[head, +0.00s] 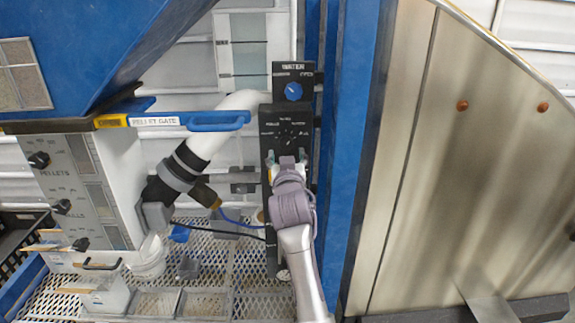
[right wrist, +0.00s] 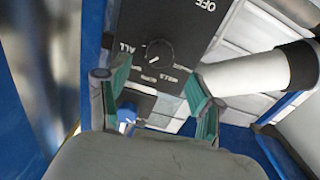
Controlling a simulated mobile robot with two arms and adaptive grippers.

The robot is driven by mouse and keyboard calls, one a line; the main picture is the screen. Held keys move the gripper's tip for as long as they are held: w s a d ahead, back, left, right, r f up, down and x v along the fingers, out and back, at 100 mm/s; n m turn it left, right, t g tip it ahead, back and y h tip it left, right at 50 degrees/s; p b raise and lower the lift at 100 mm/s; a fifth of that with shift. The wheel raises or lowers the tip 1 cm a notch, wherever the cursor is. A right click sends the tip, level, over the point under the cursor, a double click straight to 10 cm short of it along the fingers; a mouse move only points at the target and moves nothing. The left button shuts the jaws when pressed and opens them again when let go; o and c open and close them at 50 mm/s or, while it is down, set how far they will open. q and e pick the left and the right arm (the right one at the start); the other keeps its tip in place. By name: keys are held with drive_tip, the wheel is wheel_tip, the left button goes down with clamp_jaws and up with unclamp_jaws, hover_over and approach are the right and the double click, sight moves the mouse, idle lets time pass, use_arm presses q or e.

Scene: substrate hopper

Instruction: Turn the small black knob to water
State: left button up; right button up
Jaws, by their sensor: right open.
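The small black knob (right wrist: 158,52) sits on a dark upright panel in the right wrist view, with lettering around it that appears upside down, including OFF and ALL. A thin light mark on it seems to point to the lower left. In the head view the dial face (head: 287,133) is small and its labels are hard to read. My right gripper (head: 287,160) is open in front of the panel, just below the dial. Its teal-padded fingers (right wrist: 157,95) are apart with nothing between them, and the knob is beyond their tips. My left gripper is not in view.
A blue knob (head: 293,91) sits under a WATER label above the dial. A white pipe (head: 212,125) runs left of the panel, below a blue pellet gate handle (head: 216,121). A blue post (head: 350,150) stands close on the right. A pellet panel (head: 75,185) is at left.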

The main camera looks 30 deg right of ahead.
drive_tip(key=shift+v, duration=2.35)
drive_tip(key=shift+f, duration=0.1)
drive_tip(key=w+a+f+n+g+y+b, duration=0.1)
drive_tip(key=a+f+n+y, duration=0.25)
drive_tip(key=f, duration=1.05)
drive_tip(key=w+a+f+n+g+y, duration=0.2)
drive_tip(key=a+f, duration=0.3)
drive_tip(key=f, duration=0.8)
drive_tip(key=s+a+f+n+g+y, duration=0.15)
drive_tip(key=s+f, duration=0.35)
drive_tip(key=f, duration=0.7)
drive_tip(key=s+a+f+g+y, duration=0.1)
drive_tip(key=s+a+f+g, duration=0.15)
drive_tip(key=s+f, duration=0.6)
drive_tip(key=s+a+f+g+y+b, duration=0.1)
drive_tip(key=s+a+f+g, duration=0.15)
drive_tip(key=s+f, duration=1.55)
drive_tip(key=s+d+f+g, duration=0.1)
drive_tip(key=s+f, duration=0.3)
drive_tip(key=s, duration=0.7)
drive_tip(key=s+d+f+n+g+b, duration=0.1)
drive_tip(key=s+f+g, duration=0.3)
drive_tip(key=s, duration=0.7)
drive_tip(key=shift+s+f, duration=0.4)
drive_tip(key=shift+f, duration=0.4)
